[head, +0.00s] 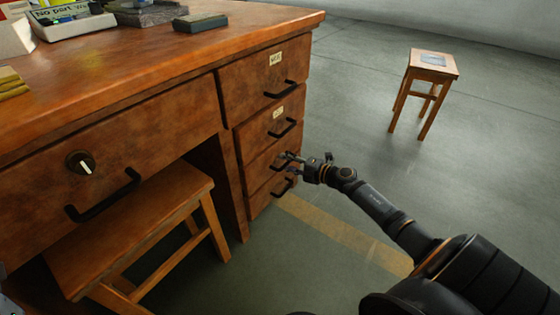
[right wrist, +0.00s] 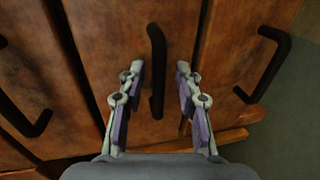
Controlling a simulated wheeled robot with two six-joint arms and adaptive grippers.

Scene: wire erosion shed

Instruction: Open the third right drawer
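A brown wooden desk has a column of stacked drawers on its right side, each with a black bar handle. The third right drawer (head: 258,172) is shut. Its handle (right wrist: 157,80) stands between the fingers of my right gripper (right wrist: 160,72) in the right wrist view, with a visible gap on either side. In the head view my right gripper (head: 294,165) is at this handle and partly covers it. The gripper is open and holds nothing. Whether the fingers reach past the bar is hard to tell. My left gripper is not in view.
The top drawer (head: 247,86) and second drawer (head: 255,137) are shut above; the bottom drawer (head: 262,200) is shut below. A wooden stool (head: 140,232) is under the desk; another stool (head: 432,73) stands at the back right. The floor right of the drawers is clear.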

